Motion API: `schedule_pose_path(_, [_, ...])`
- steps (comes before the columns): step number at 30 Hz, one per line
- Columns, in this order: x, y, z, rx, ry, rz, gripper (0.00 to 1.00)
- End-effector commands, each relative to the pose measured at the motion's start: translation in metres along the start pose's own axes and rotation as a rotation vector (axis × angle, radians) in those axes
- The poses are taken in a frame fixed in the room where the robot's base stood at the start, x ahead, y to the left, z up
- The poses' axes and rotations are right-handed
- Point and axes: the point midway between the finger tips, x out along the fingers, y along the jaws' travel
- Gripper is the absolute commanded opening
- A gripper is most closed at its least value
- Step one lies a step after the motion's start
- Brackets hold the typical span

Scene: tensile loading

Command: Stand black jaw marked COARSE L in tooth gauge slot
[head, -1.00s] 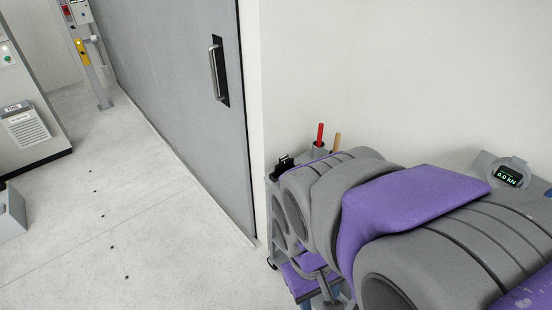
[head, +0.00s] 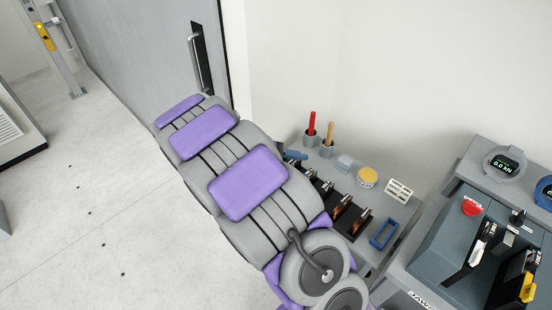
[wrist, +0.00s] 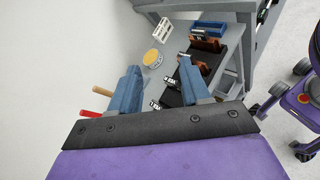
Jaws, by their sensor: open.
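Several dark jaw blocks stand in a row on the grey bench, some with copper-brown parts (head: 340,215); they also show in the wrist view (wrist: 202,68). Small white marks show on the nearer black blocks (wrist: 171,97), but I cannot read which is COARSE L. A white slotted block (head: 399,190) and a blue rectangular frame (head: 384,233) are on the bench; I cannot tell which is the tooth gauge. My gripper (wrist: 158,70) is open and empty, its blue fingers apart above the bench. In the head view my arm mostly hides it and part of the row.
A yellow-topped round tin (head: 367,177) and cups with a red handle (head: 311,123) and a wooden handle (head: 329,135) stand along the wall side. Open floor lies left.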

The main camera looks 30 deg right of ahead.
Motion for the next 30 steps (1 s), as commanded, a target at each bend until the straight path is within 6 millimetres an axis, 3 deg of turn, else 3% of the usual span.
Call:
schedule_pose_path(6, [-0.017,0.033,-0.061,-0.16,-0.096,0.202,0.47])
schedule_pose_path(12, [-0.038,0.047,-0.126,-0.301,-0.158,0.385,0.47])
schedule_pose_path(21, [-0.07,0.034,-0.223,-0.485,-0.219,0.631,0.47])
schedule_pose_path(25, [-0.079,0.025,-0.249,-0.53,-0.227,0.696,0.47])
schedule_pose_path(30, [-0.082,0.021,-0.264,-0.554,-0.23,0.734,0.47])
